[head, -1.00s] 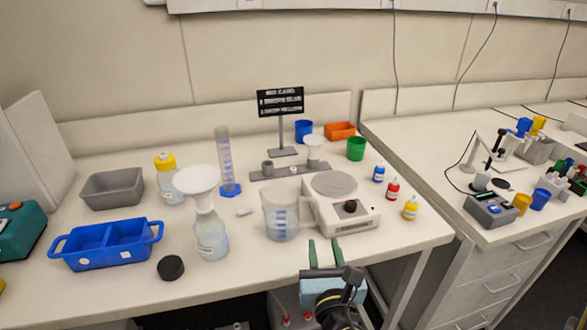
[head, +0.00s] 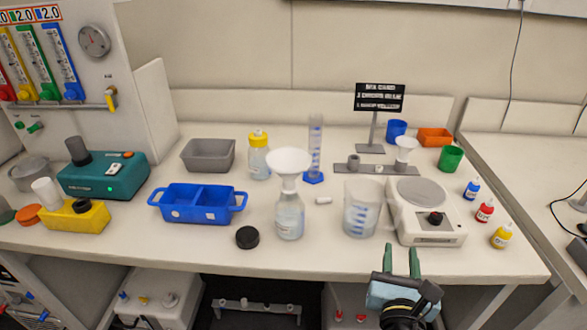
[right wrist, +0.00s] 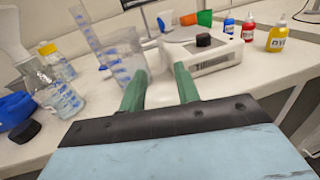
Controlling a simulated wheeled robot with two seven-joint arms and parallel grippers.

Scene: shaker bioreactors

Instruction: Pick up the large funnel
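The large white funnel (head: 289,160) sits upright in the neck of a clear bottle (head: 289,215) on the bench, near the middle of the head view. A smaller white funnel (head: 406,149) stands in a grey rack (head: 375,168) further back to the right. My right gripper (head: 401,260) is at the bench's front edge, to the right of and nearer than the large funnel. Its green fingers are apart with nothing between them, as the right wrist view also shows (right wrist: 160,82). My left gripper is not in view.
A clear beaker (head: 360,208) and a white scale (head: 425,205) stand right of the bottle. A black cap (head: 247,237) and a blue divided tray (head: 197,203) lie to its left. A graduated cylinder (head: 315,150) and a yellow-capped bottle (head: 259,155) stand behind it.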

